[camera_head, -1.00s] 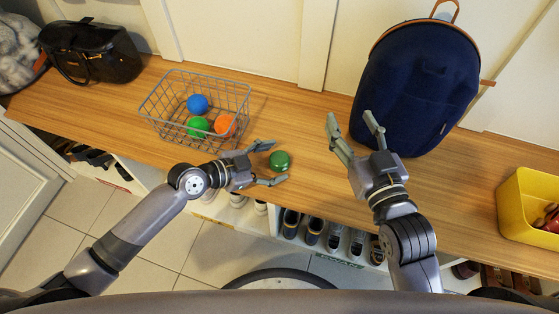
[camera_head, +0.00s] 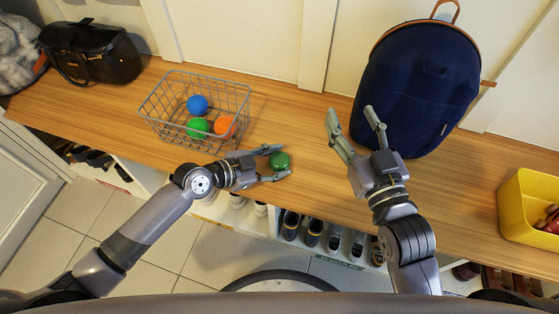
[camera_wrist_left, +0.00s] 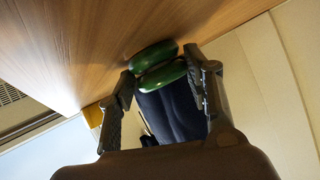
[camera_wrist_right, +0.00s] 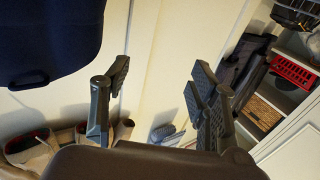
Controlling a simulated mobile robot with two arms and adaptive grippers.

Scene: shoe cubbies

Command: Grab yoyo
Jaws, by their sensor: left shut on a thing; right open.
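The green yoyo (camera_head: 280,161) sits on the wooden bench top near its front edge. My left gripper (camera_head: 277,163) has its fingers on either side of the yoyo and is shut on it. In the left wrist view the yoyo (camera_wrist_left: 158,66) shows as two green halves between the fingertips (camera_wrist_left: 162,80). My right gripper (camera_head: 352,118) is open and empty in front of the blue backpack. Its spread fingers also show in the right wrist view (camera_wrist_right: 155,85), with nothing between them.
A wire basket (camera_head: 171,135) with blue, green and orange balls stands left of the yoyo. The blue backpack (camera_head: 420,85) stands at the back right. A yellow bin (camera_head: 525,215) is at far right, a black handbag (camera_head: 95,55) at far left. Shoes fill cubbies below.

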